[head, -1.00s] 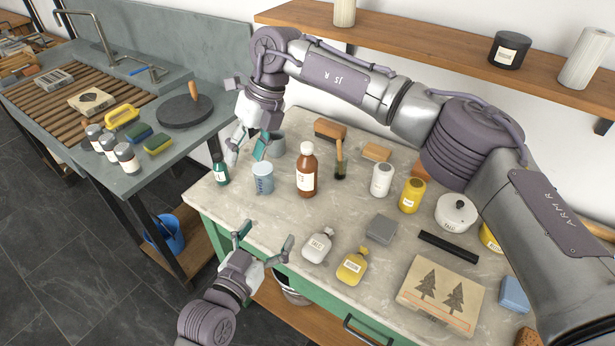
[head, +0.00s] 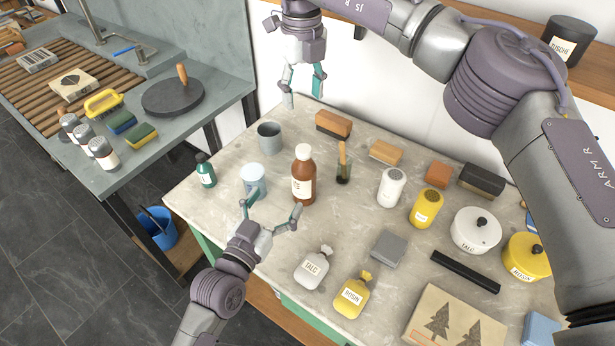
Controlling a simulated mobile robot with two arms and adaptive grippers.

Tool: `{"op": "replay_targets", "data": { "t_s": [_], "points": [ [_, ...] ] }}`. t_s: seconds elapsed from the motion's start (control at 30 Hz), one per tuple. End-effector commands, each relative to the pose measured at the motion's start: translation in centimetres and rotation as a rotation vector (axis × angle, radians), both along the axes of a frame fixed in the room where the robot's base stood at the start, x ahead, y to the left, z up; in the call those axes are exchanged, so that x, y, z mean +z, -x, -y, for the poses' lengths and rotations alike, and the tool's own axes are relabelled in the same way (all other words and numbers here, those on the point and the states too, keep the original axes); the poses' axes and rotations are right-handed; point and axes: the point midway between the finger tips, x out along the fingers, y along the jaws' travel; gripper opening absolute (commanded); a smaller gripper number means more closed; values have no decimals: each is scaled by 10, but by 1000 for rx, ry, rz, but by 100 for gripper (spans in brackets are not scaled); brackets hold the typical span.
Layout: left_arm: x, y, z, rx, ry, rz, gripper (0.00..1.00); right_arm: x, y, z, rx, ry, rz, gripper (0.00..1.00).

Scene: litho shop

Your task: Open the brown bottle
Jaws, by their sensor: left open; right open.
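The brown bottle (head: 304,179) stands upright on the stone-topped table, with a white cap (head: 304,152) on it and a pale label. My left gripper (head: 270,212) is open, just in front of the bottle and a little to its left, fingers pointing toward it; I cannot tell whether a finger touches it. My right gripper (head: 303,98) is open and empty, pointing down, above and behind the bottle near the wall.
A light blue cup (head: 253,178) and a grey cup (head: 270,137) stand left of the bottle, with a small green bottle (head: 205,170) farther left. Talc (head: 312,267) and rosin (head: 351,297) bags lie in front.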

Motion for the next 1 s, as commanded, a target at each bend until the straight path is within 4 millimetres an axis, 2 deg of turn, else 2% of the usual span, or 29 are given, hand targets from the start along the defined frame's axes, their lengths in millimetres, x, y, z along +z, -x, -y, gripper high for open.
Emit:
{"op": "replay_targets", "data": {
  "t_s": [0.03, 0.3, 0.43, 0.67, 1.0],
  "points": [
    [-14, 0, 0, 0, 0, -1, 91, -13, 0, -1, 1, -1, -1, 56],
    [-52, 0, 0, 0, 0, -1, 91, -51, 1, -1, 1, -1, -1, 56],
    [-64, 0, 0, 0, 0, 0, 91, -64, 0, -1, 1, -1, 0, 56],
    [-63, -10, 4, 1, 0, 3, 91, -64, 0, -1, 1, -1, 0, 56],
    [-63, -67, 31, 1, 3, 1, 91, -64, 0, -1, 1, -1, 0, 56]
  ]
}}
